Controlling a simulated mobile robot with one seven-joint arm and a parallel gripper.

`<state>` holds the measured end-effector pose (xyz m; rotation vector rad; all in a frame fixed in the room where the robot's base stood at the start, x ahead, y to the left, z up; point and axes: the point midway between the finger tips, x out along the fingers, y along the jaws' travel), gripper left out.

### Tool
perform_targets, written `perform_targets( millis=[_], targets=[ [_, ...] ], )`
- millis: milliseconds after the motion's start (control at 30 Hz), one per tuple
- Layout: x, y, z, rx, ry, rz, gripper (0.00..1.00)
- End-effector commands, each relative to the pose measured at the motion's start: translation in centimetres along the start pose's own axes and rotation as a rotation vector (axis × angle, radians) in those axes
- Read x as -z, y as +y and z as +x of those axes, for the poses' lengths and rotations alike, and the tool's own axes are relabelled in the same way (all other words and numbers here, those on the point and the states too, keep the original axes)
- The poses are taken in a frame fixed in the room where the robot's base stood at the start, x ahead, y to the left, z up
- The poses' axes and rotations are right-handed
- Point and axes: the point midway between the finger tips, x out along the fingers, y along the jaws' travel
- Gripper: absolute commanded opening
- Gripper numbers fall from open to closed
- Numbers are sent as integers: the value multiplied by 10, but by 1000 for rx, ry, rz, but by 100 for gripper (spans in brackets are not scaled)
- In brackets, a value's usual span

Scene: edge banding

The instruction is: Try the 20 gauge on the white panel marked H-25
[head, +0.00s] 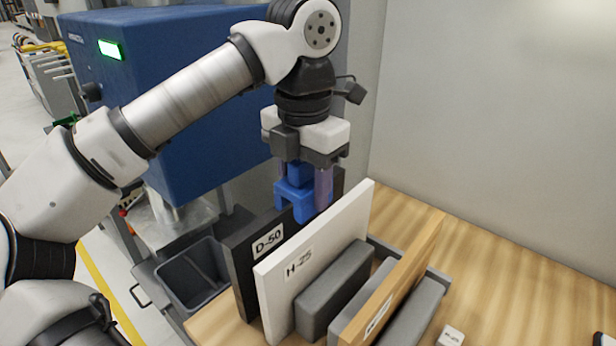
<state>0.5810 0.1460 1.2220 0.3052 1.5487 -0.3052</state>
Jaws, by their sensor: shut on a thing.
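The white panel (318,250) stands upright on its edge, with the label H-25 (299,264) on its front face. My gripper (306,178) points down and is shut on a blue fork-shaped gauge (296,197). The gauge's legs point downward, close to the top edge of the white panel. In the picture it overlaps the dark panel behind. I cannot tell whether the gauge touches either panel. No size mark on the gauge can be read.
A dark panel (246,283) marked D-50 stands behind the white one. Grey blocks (335,290) and a wood-coloured panel (400,284) stand in front. A grey bin (190,277) and blue machine (180,90) are at left. The wooden table (520,275) is mostly clear at right.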

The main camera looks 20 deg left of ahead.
Motion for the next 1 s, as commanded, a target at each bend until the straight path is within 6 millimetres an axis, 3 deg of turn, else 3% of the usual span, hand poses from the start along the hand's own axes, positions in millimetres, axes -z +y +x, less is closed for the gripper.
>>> perform_targets(
  millis=[500, 1000],
  targets=[
    [0, 0, 51, 0, 0, 0, 22],
    [0, 0, 58, 0, 0, 0, 22]
  ],
)
